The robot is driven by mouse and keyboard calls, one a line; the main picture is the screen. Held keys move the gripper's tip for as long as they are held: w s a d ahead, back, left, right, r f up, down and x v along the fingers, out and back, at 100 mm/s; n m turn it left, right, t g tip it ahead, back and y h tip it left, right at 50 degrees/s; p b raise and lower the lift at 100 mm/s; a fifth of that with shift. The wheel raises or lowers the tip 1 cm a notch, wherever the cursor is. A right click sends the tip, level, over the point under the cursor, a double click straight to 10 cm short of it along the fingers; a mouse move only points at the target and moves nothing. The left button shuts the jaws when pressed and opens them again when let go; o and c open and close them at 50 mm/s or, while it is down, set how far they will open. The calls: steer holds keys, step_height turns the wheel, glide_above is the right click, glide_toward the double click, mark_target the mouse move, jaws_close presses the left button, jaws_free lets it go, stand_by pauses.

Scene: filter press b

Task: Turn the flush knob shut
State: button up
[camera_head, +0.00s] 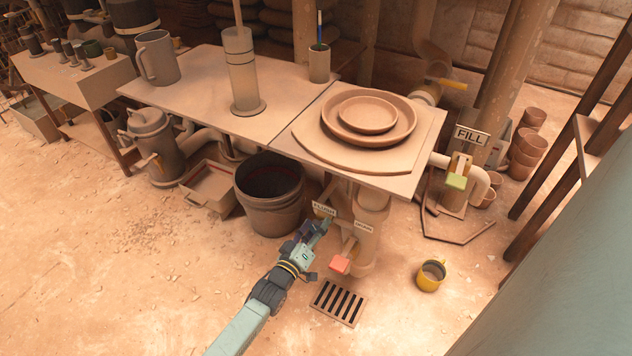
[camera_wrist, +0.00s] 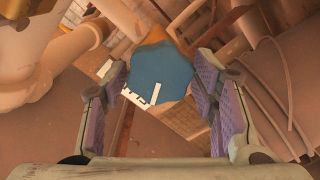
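The flush knob (camera_wrist: 160,72) is a blue, many-sided knob with a white line on its face, in the upper middle of the wrist view. My gripper (camera_head: 319,226) is at the knob, below the sign reading FLUSH (camera_head: 323,208) in the head view, and covers most of it there. In the wrist view the purple-padded fingers are spread, one to each side of the knob. Narrow gaps seem to show between pads and knob, so it does not look gripped. How far the fingertips reach along the knob is hard to tell.
A second sign (camera_head: 363,227) and a red handle (camera_head: 340,264) are close right of my gripper. A dark bucket (camera_head: 270,220) stands left. The table (camera_head: 405,185) overhangs above. A floor grate (camera_head: 339,302) and a yellow mug (camera_head: 430,276) lie below and right.

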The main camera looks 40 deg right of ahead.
steer(key=shift+o, duration=0.9)
steer(key=shift+a, duration=0.3)
steer(key=v, duration=1.1)
steer(key=shift+s+a, duration=0.15)
steer(key=shift+s, duration=0.05)
